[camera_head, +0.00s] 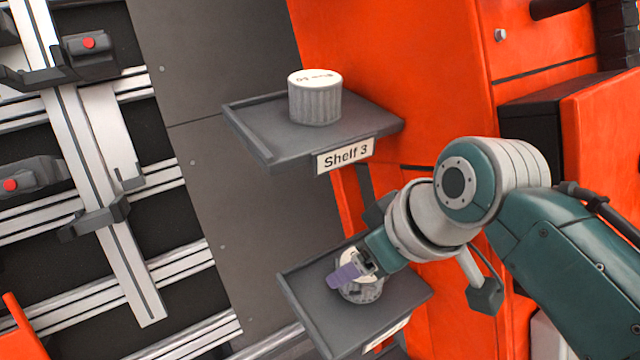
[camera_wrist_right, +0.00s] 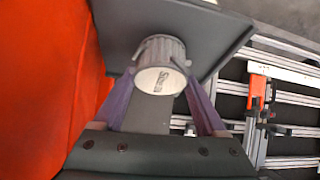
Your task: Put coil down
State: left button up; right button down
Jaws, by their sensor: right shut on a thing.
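A grey ribbed coil (camera_head: 362,293) with a white labelled top is at the lower shelf (camera_head: 318,322), partly hidden by my right gripper (camera_head: 351,274). My right gripper's purple fingers are shut on this coil. In the right wrist view the coil (camera_wrist_right: 160,72) is between the fingers, its white face towards the camera, with the dark shelf plate (camera_wrist_right: 215,32) behind it. It looks upright, but I cannot tell whether its base touches the shelf. My left gripper is not in view.
A second ribbed coil (camera_head: 315,103) stands on the upper shelf (camera_head: 270,147), labelled "Shelf 3". An orange cabinet (camera_head: 420,60) stands behind the shelves. Rails and clamps (camera_head: 95,140) fill the left. Bare lower-shelf surface shows around the gripped coil.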

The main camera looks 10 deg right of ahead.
jog(key=shift+f, duration=0.35)
jog(key=shift+w+r, duration=0.1)
jog(key=shift+c, duration=1.8)
grip_release()
jog(key=o, duration=0.4)
jog(key=shift+c, duration=0.2)
jog(key=p+v, duration=0.5)
jog(key=v, duration=0.6)
jog(key=s+d+r+m+h, duration=0.1)
jog(key=s+d, duration=0.1)
jog(key=s, duration=0.6)
jog(key=s+d+m+g+h, duration=0.1)
jog(key=s+d+m, duration=0.1)
jog(key=s, duration=0.6)
jog(key=shift+s+d+r, duration=0.2)
jog(key=shift+s+r, duration=0.1)
jog(key=shift+r, duration=0.1)
